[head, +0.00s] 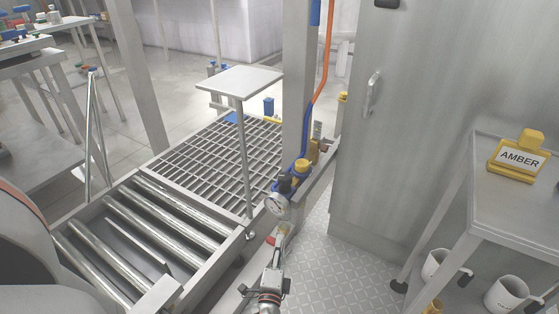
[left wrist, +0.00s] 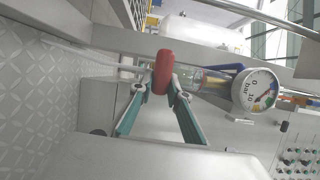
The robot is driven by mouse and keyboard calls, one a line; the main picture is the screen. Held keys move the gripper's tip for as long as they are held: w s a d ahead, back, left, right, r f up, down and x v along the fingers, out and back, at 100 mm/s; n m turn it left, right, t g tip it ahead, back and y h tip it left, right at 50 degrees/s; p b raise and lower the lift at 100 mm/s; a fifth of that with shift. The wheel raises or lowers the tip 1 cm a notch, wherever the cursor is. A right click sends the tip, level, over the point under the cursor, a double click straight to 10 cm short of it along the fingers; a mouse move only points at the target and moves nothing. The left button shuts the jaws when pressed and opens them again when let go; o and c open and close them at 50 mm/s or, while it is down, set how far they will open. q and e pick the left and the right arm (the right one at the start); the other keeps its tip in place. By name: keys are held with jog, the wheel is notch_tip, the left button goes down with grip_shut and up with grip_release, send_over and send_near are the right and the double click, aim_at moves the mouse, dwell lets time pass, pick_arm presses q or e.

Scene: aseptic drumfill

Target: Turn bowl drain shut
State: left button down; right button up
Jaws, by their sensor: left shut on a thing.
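A red handle (left wrist: 163,68), which looks like the bowl drain's lever, stands between the fingertips of my left gripper (left wrist: 161,93) in the left wrist view. The gripper is shut on it. In the head view my left gripper (head: 277,248) reaches up from the bottom centre, just below a round pressure gauge (head: 276,204). A small red part shows beside its fingers there. The gauge (left wrist: 260,89) is right of the handle in the left wrist view. The drain's valve body is mostly hidden. My right gripper is not in view.
A roller conveyor (head: 140,232) and a grating (head: 215,155) lie left of the rail. A small table (head: 238,80) stands over the grating. A grey cabinet (head: 420,120) and a bench (head: 510,200) with an AMBER sign (head: 518,158) are on the right.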

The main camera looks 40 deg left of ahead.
pick_arm(q)
jog(key=c, duration=1.9)
grip_release()
